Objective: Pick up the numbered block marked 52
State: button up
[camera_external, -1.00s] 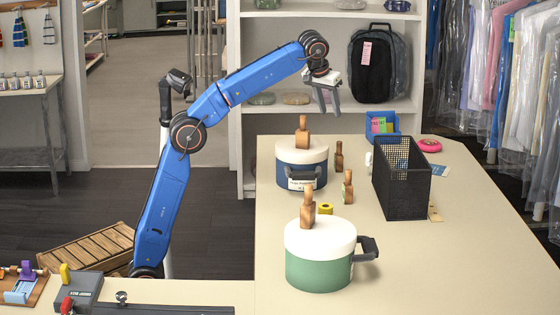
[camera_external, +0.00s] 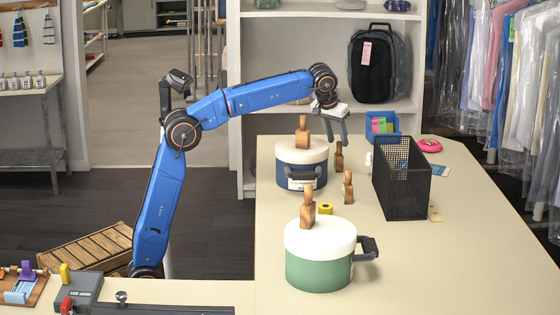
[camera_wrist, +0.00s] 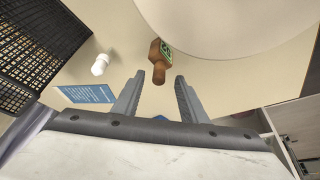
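A small wooden block with a narrow neck (camera_external: 339,156) stands on the table to the right of the blue pot. In the wrist view a wooden block (camera_wrist: 159,61) with a green marked face lies ahead, between the lines of the fingers; I cannot read its number. A second wooden block (camera_external: 347,188) stands nearer on the table. Others sit on the blue pot's lid (camera_external: 303,131) and the green pot's lid (camera_external: 307,209). No number is legible on any. My gripper (camera_external: 338,143) is open and empty, pointing down just above the block beside the blue pot.
The blue pot (camera_external: 292,173) with a white lid is close to the left of my gripper. A black mesh basket (camera_external: 402,192) stands to the right. The green pot (camera_external: 318,272) is in front. A small blue bin (camera_external: 382,126) sits behind.

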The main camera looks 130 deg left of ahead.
aim_at(339, 155)
jog(key=shift+x, duration=1.9)
jog(key=shift+w, duration=0.1)
jog(key=shift+c, duration=0.6)
grip_shut()
